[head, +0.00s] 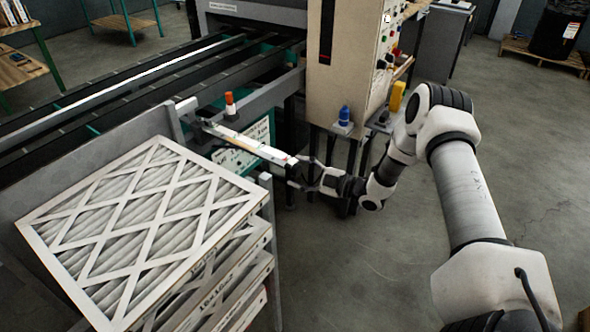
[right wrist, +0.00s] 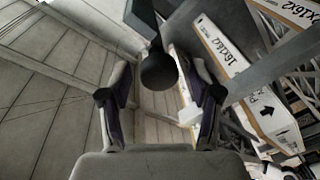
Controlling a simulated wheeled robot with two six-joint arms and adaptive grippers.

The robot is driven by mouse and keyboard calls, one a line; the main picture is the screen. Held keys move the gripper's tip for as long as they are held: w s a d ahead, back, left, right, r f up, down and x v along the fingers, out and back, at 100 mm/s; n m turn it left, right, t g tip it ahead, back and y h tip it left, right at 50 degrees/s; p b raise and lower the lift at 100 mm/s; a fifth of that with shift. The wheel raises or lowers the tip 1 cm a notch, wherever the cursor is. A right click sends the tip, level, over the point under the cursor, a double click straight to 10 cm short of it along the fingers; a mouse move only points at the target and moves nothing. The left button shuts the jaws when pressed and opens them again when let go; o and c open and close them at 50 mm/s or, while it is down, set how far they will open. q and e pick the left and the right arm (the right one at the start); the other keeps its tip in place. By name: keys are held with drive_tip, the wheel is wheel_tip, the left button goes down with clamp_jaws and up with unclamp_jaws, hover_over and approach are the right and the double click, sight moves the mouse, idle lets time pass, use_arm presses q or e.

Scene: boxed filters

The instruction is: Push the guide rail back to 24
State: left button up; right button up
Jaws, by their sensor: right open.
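A long pale rail (head: 130,84) runs along the conveyor; I take it to be the guide rail. A light bar with pale and yellowish markings (head: 250,145) sticks out from the conveyor's near side; its figures are too small to read, so I cannot tell where 24 is. My right gripper (head: 293,172) is at the outer end of this bar. In the right wrist view, my right gripper (right wrist: 158,102) is open, with a dark round knob (right wrist: 158,71) ahead between its fingers. I cannot tell whether they touch. My left gripper is out of view.
A stack of boxed filters (head: 140,228) stands at the near left. An orange and white post (head: 230,104) stands by the bar. The control cabinet (head: 344,70) rises behind my right gripper. Bare floor (head: 345,265) lies below my right arm.

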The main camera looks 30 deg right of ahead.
sight(283, 163)
drive_tip(key=shift+w+a, duration=0.15)
drive_tip(key=shift+w, duration=0.45)
drive_tip(key=shift+a, duration=0.1)
drive_tip(key=c, duration=0.3)
clamp_jaws()
drive_tip(key=shift+w+a+f, duration=0.1)
drive_tip(key=b+x, duration=0.1)
drive_tip(key=x, duration=0.1)
drive_tip(key=b+x, duration=0.1)
drive_tip(key=b, duration=0.1)
drive_tip(key=shift+w+f, duration=0.1)
drive_tip(key=shift+w, duration=0.6)
drive_tip(key=shift+o, duration=1.5)
unclamp_jaws()
drive_tip(key=shift+s, duration=0.1)
